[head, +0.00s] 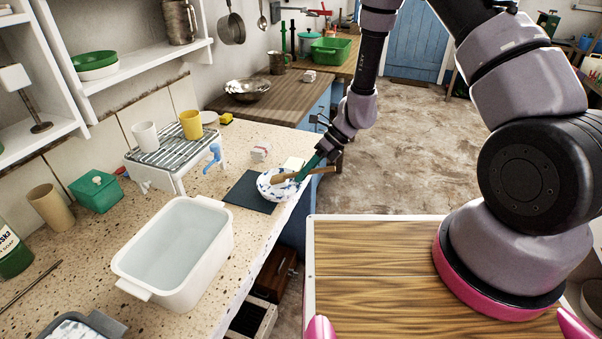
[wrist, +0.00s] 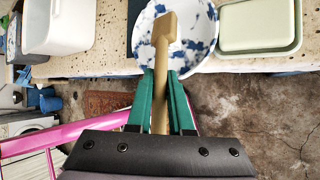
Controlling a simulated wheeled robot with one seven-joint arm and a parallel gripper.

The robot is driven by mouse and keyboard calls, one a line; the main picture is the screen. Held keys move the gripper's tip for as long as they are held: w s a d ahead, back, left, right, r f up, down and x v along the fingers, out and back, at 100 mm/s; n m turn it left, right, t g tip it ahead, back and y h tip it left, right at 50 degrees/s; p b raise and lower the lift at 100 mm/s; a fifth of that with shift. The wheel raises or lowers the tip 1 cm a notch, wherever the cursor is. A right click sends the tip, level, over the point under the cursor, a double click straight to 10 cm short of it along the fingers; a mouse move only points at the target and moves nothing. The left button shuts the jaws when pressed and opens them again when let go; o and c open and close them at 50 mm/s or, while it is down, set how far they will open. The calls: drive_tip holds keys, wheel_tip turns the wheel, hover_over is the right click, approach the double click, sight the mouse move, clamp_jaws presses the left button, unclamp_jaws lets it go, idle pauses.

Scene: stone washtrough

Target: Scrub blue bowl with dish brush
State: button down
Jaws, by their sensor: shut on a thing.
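The bowl (head: 268,191) is white with blue blotches and stands upright near the counter's front edge, by a dark mat (head: 244,193). It also shows at the top of the wrist view (wrist: 206,32). The wooden dish brush (head: 318,171) has its head over the bowl's inside; the wrist view shows its handle (wrist: 161,62) running back between my green fingers. My gripper (head: 309,168) is shut on the handle at the bowl's right side. It also shows in the wrist view (wrist: 161,80). The bristles are hidden, so I cannot tell whether they touch the bowl.
A white basin of water (head: 128,262) stands left of the bowl. A wire rack (head: 160,155) with two cups, a blue spray-like item (head: 214,157) and a small box (head: 260,152) stand behind. A pale green dish (wrist: 258,45) lies right of the bowl in the wrist view.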

drive_tip(key=shift+s+d+r, duration=0.1)
drive_tip(key=shift+s+d, duration=0.1)
drive_tip(key=shift+d, duration=1.05)
drive_tip(key=shift+w+a, duration=0.15)
drive_tip(key=shift+a, duration=0.85)
drive_tip(key=shift+w+a, duration=0.15)
drive_tip(key=shift+a, duration=0.85)
drive_tip(key=shift+s+d, duration=0.15)
drive_tip(key=shift+d, duration=0.85)
drive_tip(key=shift+s+d, duration=0.15)
drive_tip(key=shift+d, duration=0.85)
drive_tip(key=shift+w+a, duration=0.15)
drive_tip(key=shift+a, duration=0.85)
drive_tip(key=shift+w+a, duration=0.15)
drive_tip(key=shift+a, duration=0.85)
drive_tip(key=shift+s+d, duration=0.15)
drive_tip(key=shift+d, duration=0.85)
drive_tip(key=shift+s+d, duration=0.15)
drive_tip(key=shift+d, duration=0.85)
drive_tip(key=shift+w+a, duration=0.15)
drive_tip(key=shift+a, duration=0.9)
drive_tip(key=shift+w+a, duration=0.15)
drive_tip(key=shift+a, duration=0.8)
drive_tip(key=shift+s+d, duration=0.15)
drive_tip(key=shift+d, duration=0.85)
drive_tip(key=shift+s+d, duration=0.15)
drive_tip(key=shift+d, duration=0.8)
